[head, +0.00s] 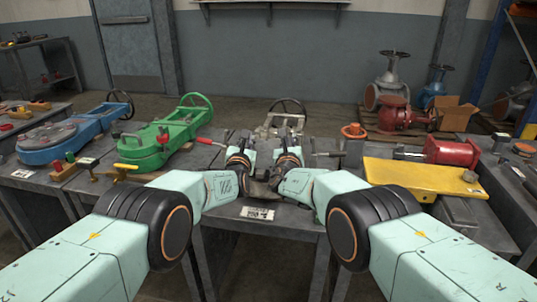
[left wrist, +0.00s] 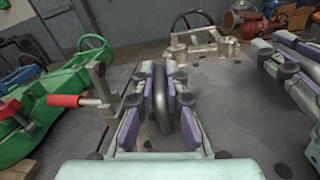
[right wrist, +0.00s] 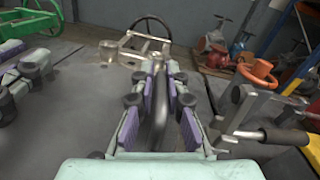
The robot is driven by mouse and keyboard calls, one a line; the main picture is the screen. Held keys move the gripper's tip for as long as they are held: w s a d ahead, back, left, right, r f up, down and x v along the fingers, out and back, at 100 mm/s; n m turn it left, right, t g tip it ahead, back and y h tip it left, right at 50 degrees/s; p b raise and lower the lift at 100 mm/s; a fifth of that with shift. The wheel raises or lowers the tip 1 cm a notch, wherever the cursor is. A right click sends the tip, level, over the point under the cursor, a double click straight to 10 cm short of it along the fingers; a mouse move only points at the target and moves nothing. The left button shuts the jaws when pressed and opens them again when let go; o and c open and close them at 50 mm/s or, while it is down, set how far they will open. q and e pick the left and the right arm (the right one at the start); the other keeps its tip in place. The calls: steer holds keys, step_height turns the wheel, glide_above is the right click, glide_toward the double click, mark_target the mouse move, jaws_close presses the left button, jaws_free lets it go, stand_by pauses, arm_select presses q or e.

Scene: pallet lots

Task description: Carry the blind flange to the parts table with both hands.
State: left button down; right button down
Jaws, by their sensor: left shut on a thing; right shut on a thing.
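The blind flange (head: 261,188) is a dark grey piece, mostly hidden between and behind my grippers in the head view. My left gripper (head: 240,158) is shut on a dark bar of it, which stands upright between the fingers in the left wrist view (left wrist: 164,105). My right gripper (head: 288,158) is shut on a similar dark bar, seen in the right wrist view (right wrist: 158,105). Both grippers are side by side over the middle grey table (head: 235,222). I cannot tell whether the flange touches that table, nor which table is the parts table.
A pale valve frame with a handwheel (head: 284,118) stands just beyond my grippers. A green valve (head: 160,140) and a blue one (head: 62,142) lie left. A yellow plate (head: 415,177) and red cylinder (head: 452,152) are right. Several valves stand on a pallet behind.

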steer(key=shift+d, duration=0.15)
stand_by(0.5)
arm_select(q)
steer(key=shift+w+r, duration=0.1)
steer(key=shift+r, duration=0.3)
arm_select(e)
steer(key=shift+w+r, duration=0.15)
steer(key=shift+r, duration=0.25)
arm_select(q)
steer(key=shift+w+f, duration=0.1)
arm_select(e)
steer(key=shift+w+f, duration=0.1)
